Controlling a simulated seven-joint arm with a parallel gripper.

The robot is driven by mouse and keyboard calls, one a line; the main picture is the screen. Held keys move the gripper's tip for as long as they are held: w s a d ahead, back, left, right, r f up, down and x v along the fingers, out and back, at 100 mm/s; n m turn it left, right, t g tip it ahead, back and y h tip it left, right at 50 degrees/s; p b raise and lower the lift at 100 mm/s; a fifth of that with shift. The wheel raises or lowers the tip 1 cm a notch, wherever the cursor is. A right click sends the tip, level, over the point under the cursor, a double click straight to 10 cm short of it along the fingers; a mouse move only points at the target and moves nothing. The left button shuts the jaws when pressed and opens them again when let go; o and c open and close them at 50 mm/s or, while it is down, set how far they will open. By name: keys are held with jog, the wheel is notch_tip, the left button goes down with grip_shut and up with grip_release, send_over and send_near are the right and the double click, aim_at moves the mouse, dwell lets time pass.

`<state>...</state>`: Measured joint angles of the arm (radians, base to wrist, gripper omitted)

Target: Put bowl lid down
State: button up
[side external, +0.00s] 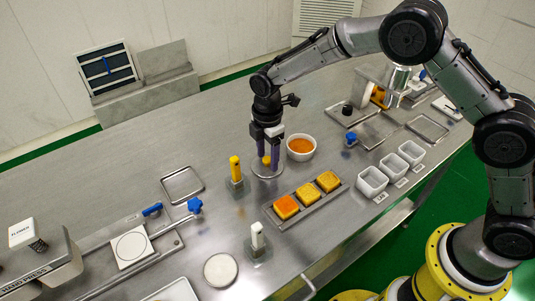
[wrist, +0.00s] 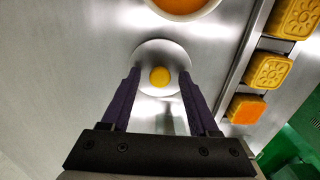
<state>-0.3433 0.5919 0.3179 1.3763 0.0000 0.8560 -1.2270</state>
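The bowl lid is a pale round disc (side external: 266,174) with a yellow knob (wrist: 160,77). It appears to lie flat on the steel table, left of and nearer than the white bowl (side external: 301,155). The bowl holds orange filling and stands uncovered. In the wrist view the lid's disc (wrist: 160,50) shows below the bowl (wrist: 184,8). My gripper (side external: 269,163) points down over the lid. In the wrist view my gripper (wrist: 161,73) is open, with its dark purple fingers on either side of the knob and a visible gap to each side.
A tray (side external: 305,201) with yellow and orange moulded cakes lies right of the lid. A yellow-handled tool (side external: 235,168) stands close on its left. White square dishes (side external: 372,182) line the right edge. A white-handled tool (side external: 257,236) stands in front. The table behind is clear.

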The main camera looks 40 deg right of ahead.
aim_at(268, 159)
jog(key=shift+r, duration=0.15)
notch_tip(268, 159, up, 12)
dwell(0.6)
jog(key=shift+r, duration=0.15)
jog(key=s+d+r+m+t, duration=0.3)
jog(key=s+d+r+m, duration=0.5)
jog(key=s+d+r, duration=0.3)
jog(key=s+d+f+m+t, duration=0.1)
jog(key=s+d+m, duration=0.2)
jog(key=s, duration=0.7)
jog(key=s+d+f+m+t, duration=0.1)
jog(key=s+d+m, duration=0.2)
jog(key=s+m, duration=0.4)
jog(key=s, duration=0.3)
jog(key=shift+t, duration=0.3)
